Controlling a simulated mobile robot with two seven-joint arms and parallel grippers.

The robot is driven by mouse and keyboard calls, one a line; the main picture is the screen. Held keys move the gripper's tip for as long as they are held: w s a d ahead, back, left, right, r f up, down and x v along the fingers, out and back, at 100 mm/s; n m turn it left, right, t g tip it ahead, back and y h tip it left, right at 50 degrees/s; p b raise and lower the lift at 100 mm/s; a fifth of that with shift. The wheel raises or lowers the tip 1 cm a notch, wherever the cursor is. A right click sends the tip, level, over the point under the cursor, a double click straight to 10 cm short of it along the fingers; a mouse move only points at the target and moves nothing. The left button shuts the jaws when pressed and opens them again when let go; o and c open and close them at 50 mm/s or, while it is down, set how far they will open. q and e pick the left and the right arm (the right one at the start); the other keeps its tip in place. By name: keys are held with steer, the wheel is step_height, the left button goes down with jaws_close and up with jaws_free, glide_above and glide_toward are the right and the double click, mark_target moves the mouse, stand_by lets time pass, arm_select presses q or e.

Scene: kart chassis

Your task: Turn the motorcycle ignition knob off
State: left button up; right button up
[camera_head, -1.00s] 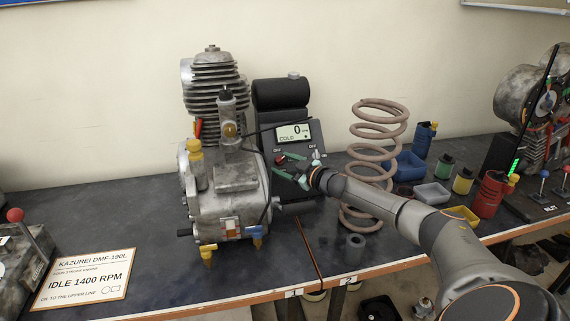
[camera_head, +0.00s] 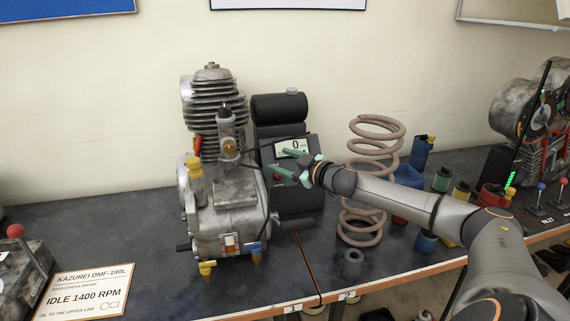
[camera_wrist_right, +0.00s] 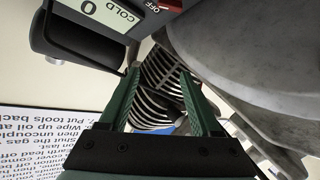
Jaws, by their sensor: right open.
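The dark control panel (camera_head: 300,203) stands beside the engine and carries a small display (camera_head: 292,147). My right gripper (camera_head: 278,161) is in front of the panel just below the display, its green fingers apart and pointing left toward the engine. The gripper and wrist cover the panel's knob area in the head view, so the ignition knob's position cannot be read. In the right wrist view, the display (camera_wrist_right: 112,12) and a red part next to an OFF label (camera_wrist_right: 166,4) are cut by the top edge. Nothing is between the open fingers (camera_wrist_right: 163,88). My left gripper is not in view.
The finned engine (camera_head: 215,190) stands close to the left of my right gripper. A coil spring (camera_head: 360,238) stands right of the panel, close to my right forearm. Cups and bins sit farther right. The bench is clear left of the engine, behind the sign (camera_head: 88,290).

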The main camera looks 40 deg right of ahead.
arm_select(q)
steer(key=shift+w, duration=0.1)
arm_select(e)
steer(key=s+a+r, duration=0.4)
steer(key=s+a, duration=0.2)
steer(key=s, duration=0.1)
stand_by(0.8)
